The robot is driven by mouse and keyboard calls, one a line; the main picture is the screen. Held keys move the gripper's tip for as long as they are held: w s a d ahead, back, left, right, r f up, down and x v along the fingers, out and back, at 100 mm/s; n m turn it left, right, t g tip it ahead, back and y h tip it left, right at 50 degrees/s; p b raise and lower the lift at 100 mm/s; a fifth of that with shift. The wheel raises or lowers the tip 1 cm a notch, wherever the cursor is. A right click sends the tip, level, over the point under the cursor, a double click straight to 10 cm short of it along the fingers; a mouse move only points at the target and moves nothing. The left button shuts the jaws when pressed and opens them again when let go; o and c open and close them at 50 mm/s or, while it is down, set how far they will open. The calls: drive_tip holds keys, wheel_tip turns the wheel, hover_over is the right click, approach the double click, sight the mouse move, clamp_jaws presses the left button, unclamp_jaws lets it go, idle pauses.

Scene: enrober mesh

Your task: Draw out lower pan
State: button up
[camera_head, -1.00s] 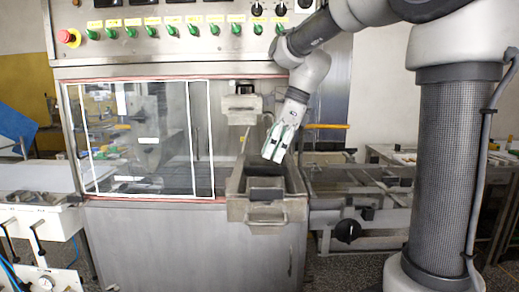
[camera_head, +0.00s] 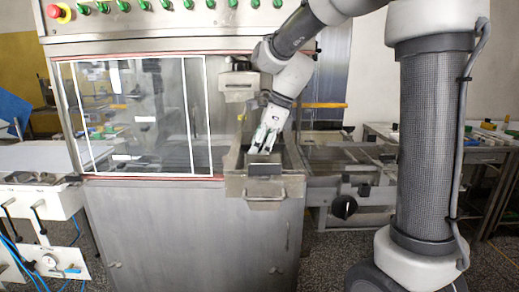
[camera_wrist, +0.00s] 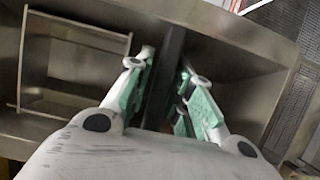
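The lower pan (camera_head: 235,187) is a grey metal box with a bar handle (camera_head: 266,197) at its front, standing out from the enrober beside the window. A dark upright plate (camera_head: 264,169) is at the pan's front rim. My gripper (camera_head: 263,152) points down just above and behind this plate. In the wrist view my gripper (camera_wrist: 163,98) has its green-padded fingers apart, one on each side of the dark plate (camera_wrist: 166,75), with gaps visible. The handle (camera_wrist: 75,105) shows as a rectangular frame at left in the wrist view. Whether the fingertips touch metal cannot be told.
The enrober's glazed window (camera_head: 130,115) is left of the pan, under a panel with green knobs and a red button (camera_head: 57,13). A grey block (camera_head: 239,87) hangs above the pan. A conveyor frame (camera_head: 345,165) with a black knob stands to the right. Floor is clear in front.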

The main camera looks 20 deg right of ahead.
clamp_jaws()
drive_tip(key=shift+r, duration=5.55)
